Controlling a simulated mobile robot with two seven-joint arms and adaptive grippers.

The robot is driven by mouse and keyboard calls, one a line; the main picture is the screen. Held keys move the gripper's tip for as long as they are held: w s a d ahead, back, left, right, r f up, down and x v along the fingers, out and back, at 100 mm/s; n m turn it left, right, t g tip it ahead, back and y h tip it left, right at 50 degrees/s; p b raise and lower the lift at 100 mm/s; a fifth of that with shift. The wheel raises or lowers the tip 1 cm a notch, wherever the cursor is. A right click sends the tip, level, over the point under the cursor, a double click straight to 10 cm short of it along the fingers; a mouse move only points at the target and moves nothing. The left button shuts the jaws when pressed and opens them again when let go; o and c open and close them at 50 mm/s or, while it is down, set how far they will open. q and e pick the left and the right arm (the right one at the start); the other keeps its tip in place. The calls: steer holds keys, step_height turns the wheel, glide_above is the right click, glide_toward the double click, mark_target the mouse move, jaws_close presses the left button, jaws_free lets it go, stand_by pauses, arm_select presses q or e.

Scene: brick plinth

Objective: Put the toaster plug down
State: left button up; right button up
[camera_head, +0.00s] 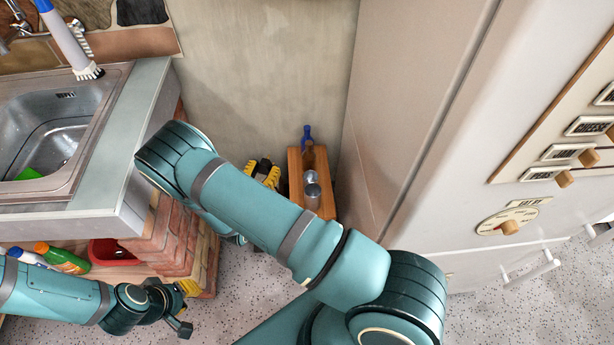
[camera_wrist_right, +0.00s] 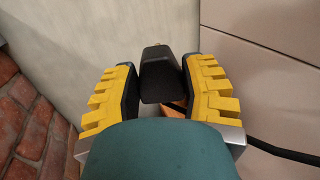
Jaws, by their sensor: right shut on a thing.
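The toaster plug (camera_wrist_right: 160,78) is a black block between the yellow-padded fingers of my right gripper (camera_wrist_right: 158,92) in the right wrist view. The gripper is shut on it. In the head view my right gripper (camera_head: 263,173) is partly hidden behind my own arm, low between the brick plinth and the tall cream cabinet. I cannot make out the plug there. My left gripper (camera_head: 182,308) is at the lower left, beside the foot of the brick plinth; its opening is unclear.
A wooden caddy (camera_head: 325,206) with bottles and a metal canister stands on the floor by the wall. A sink (camera_head: 118,92) tops the brick plinth (camera_head: 200,245). The cream cabinet (camera_head: 400,110) bounds the right. A black cable (camera_wrist_right: 285,151) shows in the wrist view. Speckled floor (camera_head: 240,290) lies open in front.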

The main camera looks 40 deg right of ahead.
steer(key=s+d+f, duration=0.1)
steer(key=d+f, duration=0.1)
steer(key=f, duration=0.5)
steer(key=d+f, duration=0.3)
steer(key=f, duration=0.5)
steer(key=s+d+f, duration=0.1)
steer(key=d+f, duration=0.2)
steer(key=f, duration=0.5)
steer(key=shift+s+d+f, duration=0.15)
steer(key=shift+s+f, duration=0.1)
steer(key=shift+s, duration=0.05)
steer(key=shift+f+b, duration=1)
steer(key=shift+f, duration=1.35)
steer(key=o, duration=1.2)
steer(key=shift+f, duration=0.1)
steer(key=shift+o, duration=0.2)
